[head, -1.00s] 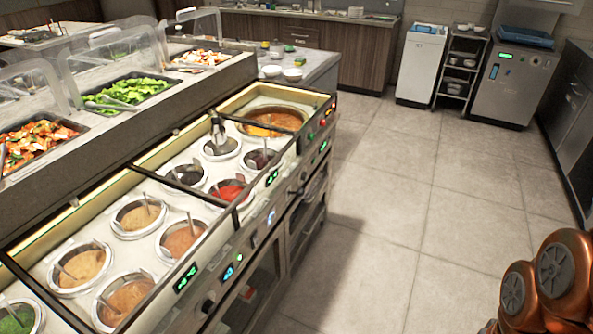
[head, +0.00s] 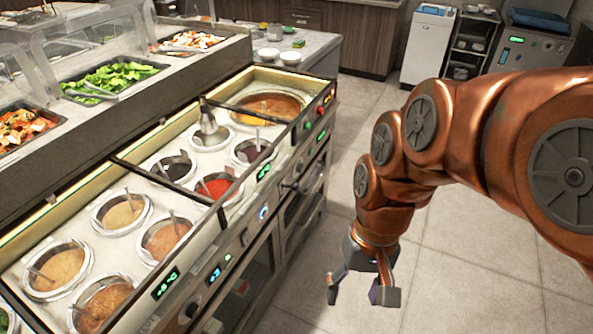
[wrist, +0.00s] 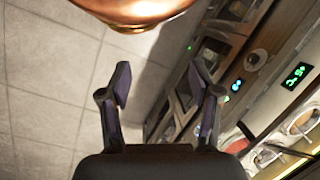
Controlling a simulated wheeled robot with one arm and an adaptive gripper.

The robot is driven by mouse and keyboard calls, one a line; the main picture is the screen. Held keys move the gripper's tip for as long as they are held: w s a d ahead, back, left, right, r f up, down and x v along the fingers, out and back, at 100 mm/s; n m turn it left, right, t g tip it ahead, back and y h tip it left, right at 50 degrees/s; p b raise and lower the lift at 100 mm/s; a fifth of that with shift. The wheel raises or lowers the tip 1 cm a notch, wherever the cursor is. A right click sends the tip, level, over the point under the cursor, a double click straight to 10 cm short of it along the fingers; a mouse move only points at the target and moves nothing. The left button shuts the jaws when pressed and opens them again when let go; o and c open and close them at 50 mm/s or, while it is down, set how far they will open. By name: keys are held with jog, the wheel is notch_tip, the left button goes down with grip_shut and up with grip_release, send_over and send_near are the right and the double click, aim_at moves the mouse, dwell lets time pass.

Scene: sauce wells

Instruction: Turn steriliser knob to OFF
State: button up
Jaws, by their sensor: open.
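My gripper (head: 358,290) is open and empty, hanging over the floor to the right of the sauce counter, fingers pointing down. In the wrist view its two fingers (wrist: 160,85) are spread apart with floor tiles between them. The counter's front panel carries dark round knobs, one near the front (head: 193,307) and one farther along (head: 246,237), beside lit displays (head: 215,274). A round knob (wrist: 256,60) shows on the panel in the wrist view, right of the fingers and apart from them. I cannot tell which knob is the steriliser's, or any knob's setting.
Sauce wells (head: 122,211) with ladles fill the counter top (head: 80,228). Food trays stand behind clear guards at the left. Red and green buttons (head: 321,112) sit at the panel's far end. Tiled floor (head: 470,262) is free; a grey appliance (head: 515,68) stands at the back.

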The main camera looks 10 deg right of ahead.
jog(key=w+a+f+m+y+b, duration=0.2)
jog(key=w+a+m+y, duration=0.15)
jog(key=w, duration=0.55)
jog(key=w+a+f+m+y+b, duration=0.1)
jog(key=w+a+m+y+b, duration=0.2)
jog(key=w, duration=0.6)
jog(key=w+a+f+m+y+b, duration=0.25)
jog(key=w+a, duration=0.25)
jog(key=w, duration=0.4)
jog(key=w+f+m+t+y, duration=0.2)
jog(key=w+f, duration=0.1)
jog(key=w, duration=0.5)
jog(key=m+t+y+b, duration=0.2)
jog(key=m+t+b, duration=0.5)
jog(key=m+t, duration=0.5)
send_near(303, 170)
jog(key=shift+m+g, duration=0.4)
jog(key=shift+g, duration=0.2)
jog(key=shift+w+r+x, duration=0.15)
jog(key=shift+r+x, duration=0.05)
jog(key=shift+x, duration=2.05)
jog(key=shift+w+r+x, duration=0.1)
jog(key=shift+r+x, duration=0.1)
jog(key=shift+x, duration=2)
jog(key=shift+d, duration=0.15)
jog(key=c, duration=1.1)
jog(key=shift+c, duration=0.2)
